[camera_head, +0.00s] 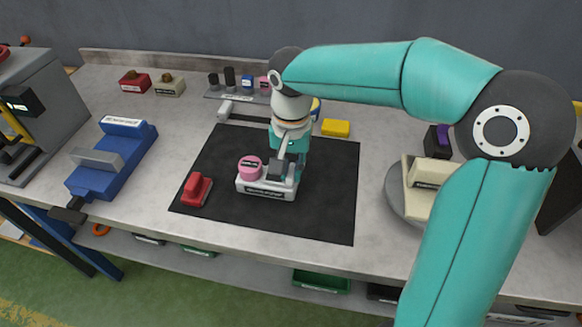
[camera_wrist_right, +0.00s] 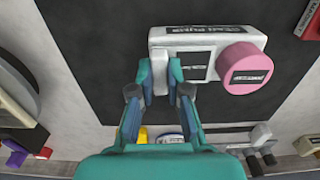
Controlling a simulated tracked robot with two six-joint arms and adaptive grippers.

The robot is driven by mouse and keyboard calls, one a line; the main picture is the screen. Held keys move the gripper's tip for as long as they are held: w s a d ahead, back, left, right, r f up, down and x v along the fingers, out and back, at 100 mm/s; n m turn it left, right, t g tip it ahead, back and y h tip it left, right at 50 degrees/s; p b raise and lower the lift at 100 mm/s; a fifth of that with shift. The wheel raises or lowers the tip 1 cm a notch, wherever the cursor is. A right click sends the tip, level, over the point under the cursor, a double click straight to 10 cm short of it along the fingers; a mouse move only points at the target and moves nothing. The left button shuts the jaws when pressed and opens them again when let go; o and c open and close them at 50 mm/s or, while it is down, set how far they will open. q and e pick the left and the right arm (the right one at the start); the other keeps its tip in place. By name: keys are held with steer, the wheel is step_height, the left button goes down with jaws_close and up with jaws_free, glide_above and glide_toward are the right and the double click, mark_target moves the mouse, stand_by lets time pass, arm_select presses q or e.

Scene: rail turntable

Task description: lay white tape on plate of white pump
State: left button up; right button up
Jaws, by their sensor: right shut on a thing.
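The white pump (camera_head: 262,190) sits on the black mat, with a pink round part (camera_head: 250,163) on its left and a dark square plate (camera_head: 277,169) on its right. The plate (camera_wrist_right: 196,66) and the pink part (camera_wrist_right: 245,68) also show in the wrist view. My right gripper (camera_wrist_right: 162,75) is shut at the plate end of the pump. My left gripper is not in view.
A red block (camera_head: 197,190) lies on the mat left of the pump. A blue fixture (camera_head: 110,165) stands at left. A yellow block (camera_head: 336,128) and a rack of small items (camera_head: 235,92) are behind. A round turntable (camera_head: 397,190) with a cream block is at right. The mat's front is clear.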

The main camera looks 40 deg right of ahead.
steer(key=shift+f, duration=0.3)
stand_by(0.4)
steer(key=o, duration=0.8)
steer(key=shift+r, duration=0.1)
step_height(320, 180, up, 12)
steer(key=shift+f, duration=0.2)
